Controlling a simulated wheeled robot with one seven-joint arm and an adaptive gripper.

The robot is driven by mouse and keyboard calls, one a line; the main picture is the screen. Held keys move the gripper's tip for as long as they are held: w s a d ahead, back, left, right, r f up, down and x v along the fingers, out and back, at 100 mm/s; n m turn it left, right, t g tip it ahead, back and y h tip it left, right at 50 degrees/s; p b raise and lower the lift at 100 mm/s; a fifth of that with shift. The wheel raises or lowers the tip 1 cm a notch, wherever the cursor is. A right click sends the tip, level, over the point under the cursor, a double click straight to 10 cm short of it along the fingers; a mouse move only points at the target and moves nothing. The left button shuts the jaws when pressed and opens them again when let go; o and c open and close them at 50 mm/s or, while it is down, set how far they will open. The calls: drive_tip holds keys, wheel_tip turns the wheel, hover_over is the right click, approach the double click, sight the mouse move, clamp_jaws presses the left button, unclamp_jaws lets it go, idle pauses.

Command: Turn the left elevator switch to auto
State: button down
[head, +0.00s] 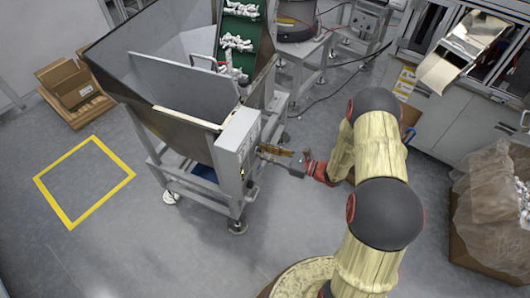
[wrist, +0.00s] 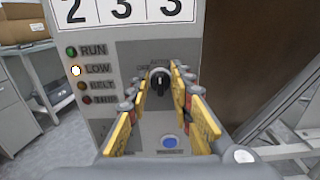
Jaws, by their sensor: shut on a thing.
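The elevator switch (wrist: 159,82) is a dark rotary knob on a grey control panel (wrist: 128,55). Its handle looks close to upright, below small lettering that seems to read AUTO; the mark at its left is hard to read. My gripper (wrist: 159,78) has its yellow-padded fingers on both sides of the knob and is shut on it. In the head view my gripper (head: 272,153) reaches from the right to the control box (head: 238,140) on the hopper's side; the knob is too small to make out there.
The panel has RUN, LOW, BELT and a lower red lamp; LOW (wrist: 76,70) glows white. A blue button (wrist: 170,142) sits below the knob. The hopper (head: 190,85) stands on legs beside the box. Cartons (head: 75,90) lie at left. Floor inside the yellow square (head: 85,182) is clear.

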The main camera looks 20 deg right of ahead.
drive_tip(key=shift+f, duration=0.1)
drive_tip(key=c, duration=1.7)
unclamp_jaws()
drive_tip(key=shift+c, duration=0.2)
drive_tip(key=shift+o, duration=0.3)
drive_tip(key=shift+d, duration=0.1)
drive_tip(key=v, duration=1.2)
